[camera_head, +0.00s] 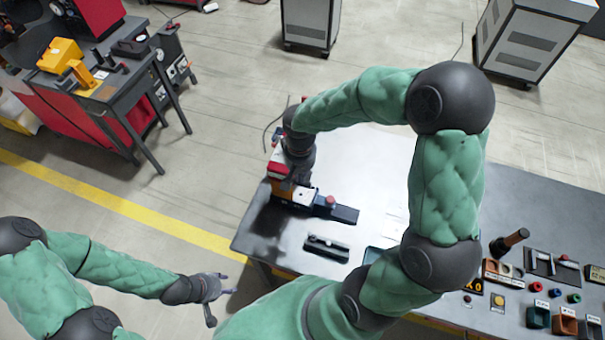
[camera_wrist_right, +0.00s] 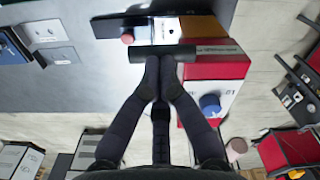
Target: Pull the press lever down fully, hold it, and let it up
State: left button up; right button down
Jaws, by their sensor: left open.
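The press (camera_head: 283,181), with red, white and orange parts, stands at the far left part of the table. My right gripper is hidden behind my arm in the head view. In the right wrist view its fingers (camera_wrist_right: 160,80) come together, with little gap, at the dark bar of the press lever (camera_wrist_right: 140,54). The bar runs crosswise over the fingertips and is not between them; whether they touch cannot be told. The red and white press body (camera_wrist_right: 212,85) is beside the fingers. My left gripper (camera_head: 219,297) is open and empty, left of the table.
A dark block (camera_head: 326,248) lies on the table (camera_head: 375,165) in front of the press. A red workbench (camera_head: 105,95) stands apart at back left.

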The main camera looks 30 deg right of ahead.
notch_tip(320, 180, down, 9)
jog(key=b, duration=0.8)
jog(key=shift+s+a, duration=0.2)
dwell(0.8)
jog(key=shift+f, duration=0.2)
jog(key=shift+w+d+r+p, duration=0.15)
jog(key=shift+r+p, duration=1.95)
jog(key=shift+r, duration=1.05)
jog(key=shift+w+d+r+p, duration=0.1)
jog(key=shift+r+p, duration=1.95)
jog(key=shift+r, duration=1.1)
